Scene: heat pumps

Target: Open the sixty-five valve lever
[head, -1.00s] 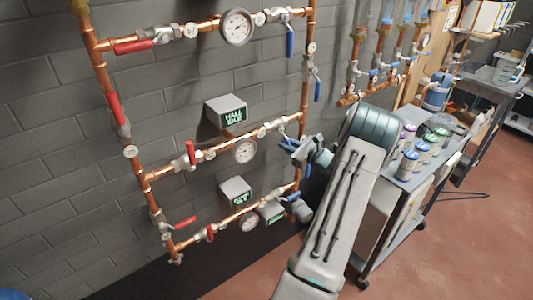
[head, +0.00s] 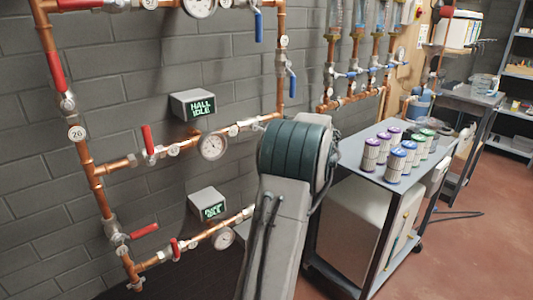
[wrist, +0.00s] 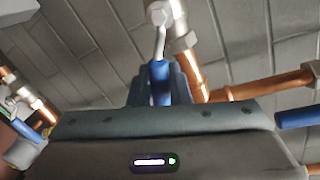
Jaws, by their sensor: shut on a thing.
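In the wrist view, my gripper (wrist: 160,82) is shut on a blue valve lever (wrist: 159,92). The lever's metal arm (wrist: 160,42) runs up from between the fingers to a valve body on a copper pipe (wrist: 190,75). In the head view my gripper and the held lever are hidden behind my own arm. No tag reading sixty-five can be made out in either view, so I cannot tell the held valve's number.
Other blue levers (head: 292,88) and red levers (head: 147,138) sit on the wall pipes. A round tag reads 26 (head: 77,133). A cart (head: 352,150) with several canisters stands right of my arm. Another blue lever (wrist: 297,117) is close on the right in the wrist view.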

